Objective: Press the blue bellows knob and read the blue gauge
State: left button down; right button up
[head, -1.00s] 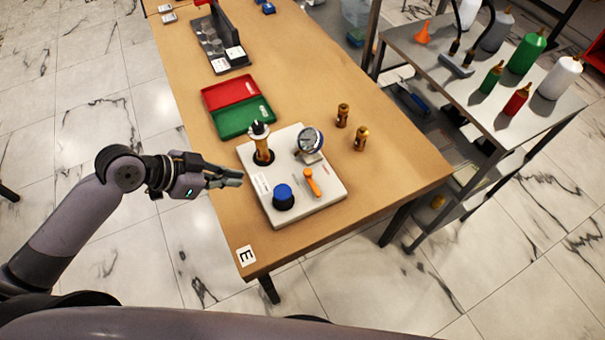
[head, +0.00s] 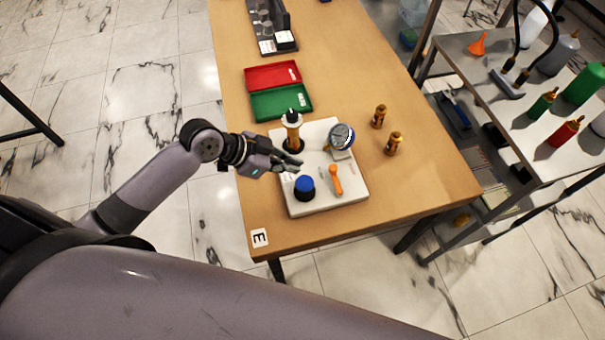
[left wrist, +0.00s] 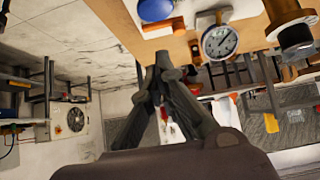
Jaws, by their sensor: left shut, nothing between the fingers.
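The blue bellows knob (head: 304,184) sits on a black base near the front of a pale board (head: 325,203). It shows at the top of the left wrist view (left wrist: 155,9). The round gauge (head: 341,136) stands tilted at the board's back right. In the left wrist view its white dial (left wrist: 220,41) shows, but the reading is too small to tell. My left gripper (head: 293,164) is shut and empty over the board's left side, behind the knob and apart from it in the picture. Its fingertips (left wrist: 163,68) meet in the left wrist view. My right gripper is not in view.
A brass post with a black top (head: 292,129) stands just behind my left gripper. An orange lever (head: 336,180) is right of the knob. Two brass pieces (head: 379,117) (head: 394,143) stand right of the board. Red and green trays (head: 282,102) lie behind.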

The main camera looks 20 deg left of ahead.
aim_at(306, 185)
pick_arm(q)
jog(key=x, duration=0.3)
jog(key=shift+w+d+f+p, duration=0.2)
jog(key=shift+d+p, duration=0.1)
jog(key=shift+p, duration=0.1)
notch_tip(306, 185, down, 4)
jog(key=shift+d+r+p, duration=0.1)
jog(key=shift+r+p, duration=0.1)
jog(key=shift+p, duration=0.15)
jog(key=shift+f, duration=0.45)
notch_tip(306, 185, down, 3)
jog(key=shift+b, duration=1.2)
jog(key=shift+r, duration=0.1)
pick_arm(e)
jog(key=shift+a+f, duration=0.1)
